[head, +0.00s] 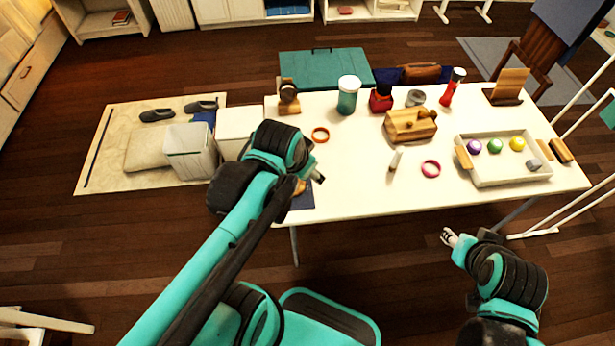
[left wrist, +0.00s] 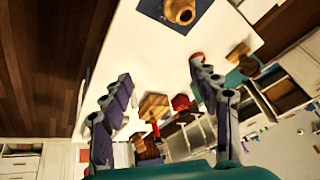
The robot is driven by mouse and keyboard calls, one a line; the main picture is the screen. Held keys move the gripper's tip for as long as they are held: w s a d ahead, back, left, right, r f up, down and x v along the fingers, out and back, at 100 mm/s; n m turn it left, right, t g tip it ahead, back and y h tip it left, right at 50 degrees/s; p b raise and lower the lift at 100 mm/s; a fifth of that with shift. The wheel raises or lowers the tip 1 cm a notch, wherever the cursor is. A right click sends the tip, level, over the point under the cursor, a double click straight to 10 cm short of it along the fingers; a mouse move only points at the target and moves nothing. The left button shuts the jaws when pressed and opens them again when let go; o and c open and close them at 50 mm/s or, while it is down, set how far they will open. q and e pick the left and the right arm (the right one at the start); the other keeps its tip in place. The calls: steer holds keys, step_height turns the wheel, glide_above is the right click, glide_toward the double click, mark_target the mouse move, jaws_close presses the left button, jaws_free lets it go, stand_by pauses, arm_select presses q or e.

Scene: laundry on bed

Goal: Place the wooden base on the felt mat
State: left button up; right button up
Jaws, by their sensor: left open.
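The wooden base (left wrist: 181,11) is a light brown, rounded piece with a dark hole. In the left wrist view it appears to rest on the dark blue felt mat (left wrist: 150,9), whose outer part is cut off by the top edge. In the head view the mat (head: 302,201) lies at the table's front left, mostly hidden by my left arm; a sliver of the base (head: 299,187) shows beside the gripper. My left gripper (left wrist: 160,70) is open, with nothing between its fingers, just off the base. My right gripper (head: 449,237) is off the table's front edge; its jaw gap is unclear.
The white table (head: 350,180) has free room right of the mat. An orange ring (head: 320,135), a pink ring (head: 431,169) and a small upright piece (head: 395,161) stand nearby. A wooden box (head: 410,125), a teal jar (head: 348,95) and a tray (head: 500,181) lie farther off.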

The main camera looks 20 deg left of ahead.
arm_select(q)
steer(key=s+d+n+t, duration=0.1)
steer(key=s+d+n, duration=0.1)
steer(key=n, duration=0.1)
steer(key=shift+s+r+t, duration=0.15)
steer(key=shift+s+t, duration=0.25)
